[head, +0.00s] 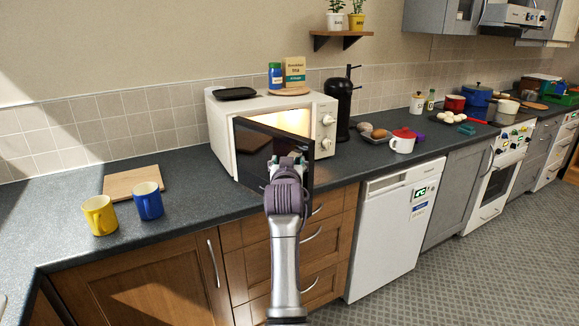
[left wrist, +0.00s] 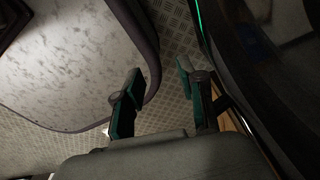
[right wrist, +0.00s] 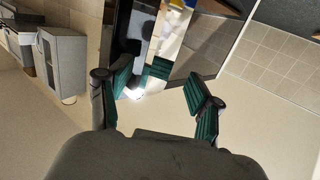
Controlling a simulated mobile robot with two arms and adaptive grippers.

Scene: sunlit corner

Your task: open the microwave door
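The white microwave (head: 220,118) stands on the counter with its interior lit. Its dark door (head: 252,140) is hinged at the left and stands partly open, swung out over the counter's front edge. My right gripper (head: 288,160) is at the door, near its free right edge, and hides part of it. In the right wrist view my right gripper (right wrist: 176,75) has its fingers apart, with the dark door panel (right wrist: 125,35) close beyond them. Whether a finger touches the door I cannot tell. My left gripper (left wrist: 155,88) is open and empty above the floor, outside the head view.
A black tray (head: 235,93), a blue jar (head: 275,76) and a tea box (head: 295,71) sit on the microwave. A black coffee machine (head: 341,105) stands just right of it.

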